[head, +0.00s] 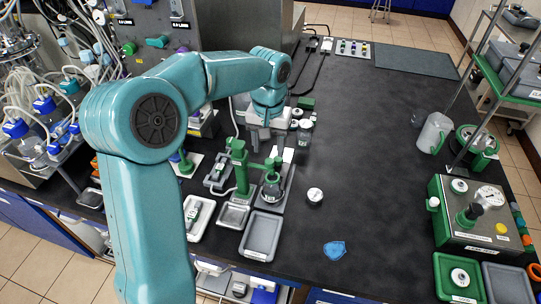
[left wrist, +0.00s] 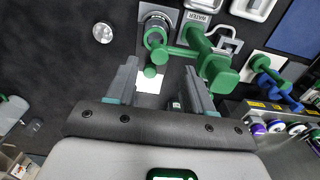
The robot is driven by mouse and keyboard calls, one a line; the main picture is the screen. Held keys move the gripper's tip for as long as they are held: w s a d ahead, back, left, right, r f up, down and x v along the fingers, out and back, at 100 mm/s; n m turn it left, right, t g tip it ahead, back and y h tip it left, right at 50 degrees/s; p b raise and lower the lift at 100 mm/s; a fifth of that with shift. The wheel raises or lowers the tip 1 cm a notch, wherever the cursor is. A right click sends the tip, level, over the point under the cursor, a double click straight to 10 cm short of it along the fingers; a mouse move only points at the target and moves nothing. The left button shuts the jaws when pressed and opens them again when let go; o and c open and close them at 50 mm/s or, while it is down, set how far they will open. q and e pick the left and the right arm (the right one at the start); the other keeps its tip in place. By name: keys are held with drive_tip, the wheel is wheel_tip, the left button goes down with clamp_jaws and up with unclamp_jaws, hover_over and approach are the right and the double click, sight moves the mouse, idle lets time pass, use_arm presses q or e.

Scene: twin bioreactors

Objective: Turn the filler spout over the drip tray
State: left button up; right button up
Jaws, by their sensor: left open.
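The green filler (head: 240,165) stands on the bench as a post with a spout arm (head: 262,166) pointing right. My left gripper (head: 264,132) hangs just behind the filler, open and empty. In the left wrist view its fingers (left wrist: 160,80) are spread, with the green spout arm (left wrist: 182,52) just beyond the tips; contact cannot be told. My right gripper is not in view.
A larger grey tray (head: 262,236) lies right of the drip tray. A green gauge unit (head: 482,215) is at the right. The bench's middle is clear.

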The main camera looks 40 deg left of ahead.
sight(269, 161)
use_arm(q)
wheel_tip(269, 161, down, 4)
drive_tip(key=shift+f, duration=0.3)
drive_tip(key=shift+w+a, duration=0.1)
clamp_jaws()
